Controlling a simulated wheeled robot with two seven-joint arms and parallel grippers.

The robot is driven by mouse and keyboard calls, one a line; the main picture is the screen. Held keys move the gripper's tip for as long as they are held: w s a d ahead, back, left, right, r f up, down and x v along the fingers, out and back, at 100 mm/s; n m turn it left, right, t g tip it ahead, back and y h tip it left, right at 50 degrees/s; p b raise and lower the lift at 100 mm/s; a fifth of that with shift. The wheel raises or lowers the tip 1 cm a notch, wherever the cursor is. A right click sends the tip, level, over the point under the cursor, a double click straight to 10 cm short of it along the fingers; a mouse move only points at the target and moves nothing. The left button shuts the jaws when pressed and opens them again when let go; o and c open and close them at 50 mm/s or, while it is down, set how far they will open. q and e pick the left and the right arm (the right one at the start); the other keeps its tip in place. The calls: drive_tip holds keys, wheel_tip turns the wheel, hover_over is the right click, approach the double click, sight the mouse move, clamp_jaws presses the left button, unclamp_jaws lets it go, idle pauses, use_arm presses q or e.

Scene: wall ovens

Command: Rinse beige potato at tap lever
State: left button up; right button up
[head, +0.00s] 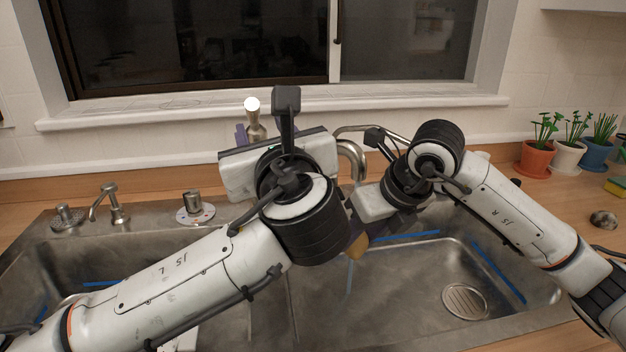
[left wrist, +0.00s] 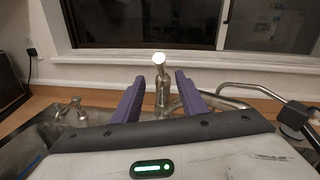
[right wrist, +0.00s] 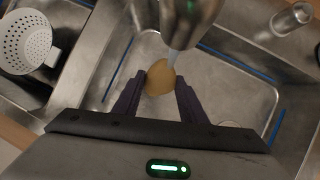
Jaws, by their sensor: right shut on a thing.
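The beige potato (right wrist: 160,78) is between the fingertips of my right gripper (right wrist: 161,82), which is shut on it. It hangs over the sink basin beneath the metal spout (right wrist: 190,18), and a pale stream of water meets it from above. In the head view the potato (head: 357,246) shows partly, below the right gripper. The tap lever (left wrist: 160,82), a metal post with a bright white top, also shows in the head view (head: 254,122). My left gripper (left wrist: 159,86) is open, its purple fingers apart on either side of the lever. My left wrist hides the tap's base in the head view.
The steel sink (head: 520,308) has a drain (head: 465,301) at right. A small faucet (head: 110,205) stands behind the left basin. A white colander (right wrist: 28,42) shows in the right wrist view. Potted plants (head: 536,158) and a dark stone-like item (head: 603,219) are on the right counter.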

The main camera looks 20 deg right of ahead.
sight(254, 113)
use_arm(q)
drive_tip(key=w, duration=0.7)
drive_tip(key=w+d, duration=0.1)
drive_tip(key=w, duration=0.3)
drive_tip(key=shift+w+d, duration=0.1)
drive_tip(key=shift+w, duration=0.25)
drive_tip(key=shift+c, duration=0.5)
clamp_jaws()
